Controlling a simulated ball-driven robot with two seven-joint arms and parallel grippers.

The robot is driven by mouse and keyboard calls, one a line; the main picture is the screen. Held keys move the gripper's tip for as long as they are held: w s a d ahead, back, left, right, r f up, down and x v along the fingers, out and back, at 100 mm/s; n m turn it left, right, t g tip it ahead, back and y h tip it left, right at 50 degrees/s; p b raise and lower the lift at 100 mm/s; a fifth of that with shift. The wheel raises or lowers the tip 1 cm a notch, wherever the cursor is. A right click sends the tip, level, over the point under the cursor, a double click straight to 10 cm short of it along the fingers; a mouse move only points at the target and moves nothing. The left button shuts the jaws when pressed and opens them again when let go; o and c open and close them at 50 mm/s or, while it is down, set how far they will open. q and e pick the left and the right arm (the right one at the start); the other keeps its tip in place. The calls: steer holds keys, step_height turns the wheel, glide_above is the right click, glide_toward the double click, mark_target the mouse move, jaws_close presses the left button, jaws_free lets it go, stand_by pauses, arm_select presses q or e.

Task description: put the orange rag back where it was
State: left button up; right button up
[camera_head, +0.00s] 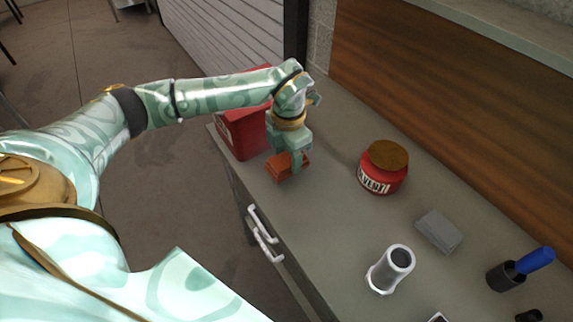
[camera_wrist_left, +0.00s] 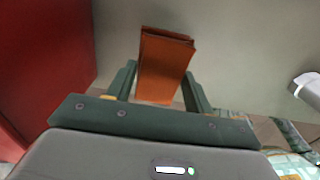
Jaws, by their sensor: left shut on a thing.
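The orange rag (camera_head: 279,168) is a small folded block at the left end of the grey counter, in front of the red box. My left gripper (camera_head: 290,165) reaches down and is shut on it. In the left wrist view the rag (camera_wrist_left: 165,65) sits between the two fingers of the gripper (camera_wrist_left: 160,90). I cannot tell whether the rag touches the counter or is held just above it. My right gripper is not in view.
A red box (camera_head: 240,135) stands close behind the left gripper. The counter's front edge has white handles below.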

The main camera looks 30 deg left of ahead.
mark_target(286, 165)
arm_select(q)
steer(key=shift+w+a+f, duration=0.15)
steer(key=shift+a+f, duration=0.15)
steer(key=shift+f, duration=0.15)
steer(key=shift+w+a+f+b, duration=0.1)
steer(key=shift+f+b, duration=0.2)
steer(key=shift+f, duration=0.6)
steer(key=shift+w+a+f+b, duration=0.1)
steer(key=shift+f+b, duration=0.2)
steer(key=shift+f, duration=0.55)
steer(key=shift+s, duration=0.1)
steer(key=shift+f, duration=0.1)
steer(key=o, duration=0.9)
steer(key=shift+o, duration=0.2)
step_height(286, 165, up, 12)
steer(key=p, duration=0.3)
